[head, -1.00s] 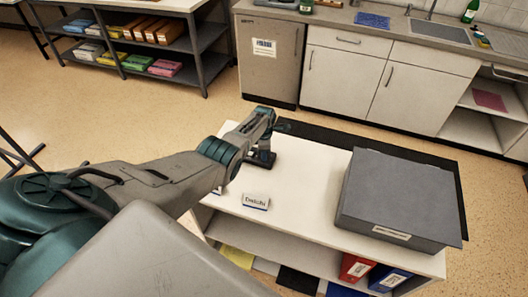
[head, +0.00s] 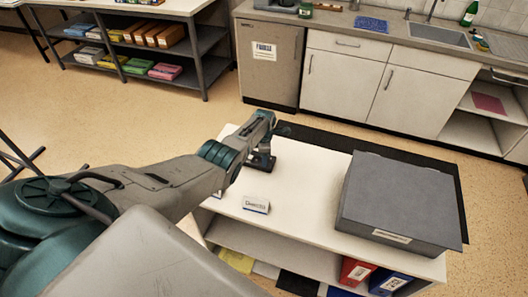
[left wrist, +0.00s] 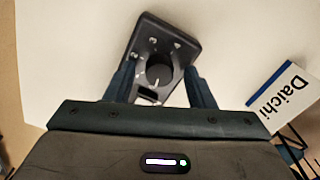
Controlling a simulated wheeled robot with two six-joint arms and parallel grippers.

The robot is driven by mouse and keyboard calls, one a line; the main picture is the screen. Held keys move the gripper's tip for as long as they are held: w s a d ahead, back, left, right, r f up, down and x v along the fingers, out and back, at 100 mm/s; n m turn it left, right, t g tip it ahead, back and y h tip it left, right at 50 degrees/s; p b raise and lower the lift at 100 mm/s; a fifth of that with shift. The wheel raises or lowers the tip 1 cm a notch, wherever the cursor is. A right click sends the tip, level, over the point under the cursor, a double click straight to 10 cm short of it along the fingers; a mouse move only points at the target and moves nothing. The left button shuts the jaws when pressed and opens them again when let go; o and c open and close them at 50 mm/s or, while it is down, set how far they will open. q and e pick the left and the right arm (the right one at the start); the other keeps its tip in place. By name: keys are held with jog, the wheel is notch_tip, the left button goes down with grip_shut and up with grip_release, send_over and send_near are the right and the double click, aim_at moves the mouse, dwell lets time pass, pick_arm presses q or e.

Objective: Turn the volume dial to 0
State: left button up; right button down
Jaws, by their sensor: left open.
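The volume dial (left wrist: 159,72) is a round black knob with a light pointer mark, set in a dark box (left wrist: 170,41) with pale markings, in the left wrist view. The box stands on the white shelf top; in the head view it is a dark shape (head: 262,160) mostly hidden by my left arm. My left gripper (left wrist: 158,83) is open, its two fingers on either side of the dial and apart from it as far as I can see. In the head view the left gripper (head: 264,150) is at the box, its fingertips hard to make out. My right gripper is in neither view.
A name card (head: 256,204) reading "Daichi" stands near the box; it also shows in the left wrist view (left wrist: 284,95). A large grey box (head: 400,200) fills the right of the shelf top (head: 300,190). The middle between is clear.

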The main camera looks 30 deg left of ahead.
pick_arm(q)
jog(key=shift+r, duration=0.4)
notch_tip(320, 180, up, 10)
jog(key=shift+p, duration=0.45)
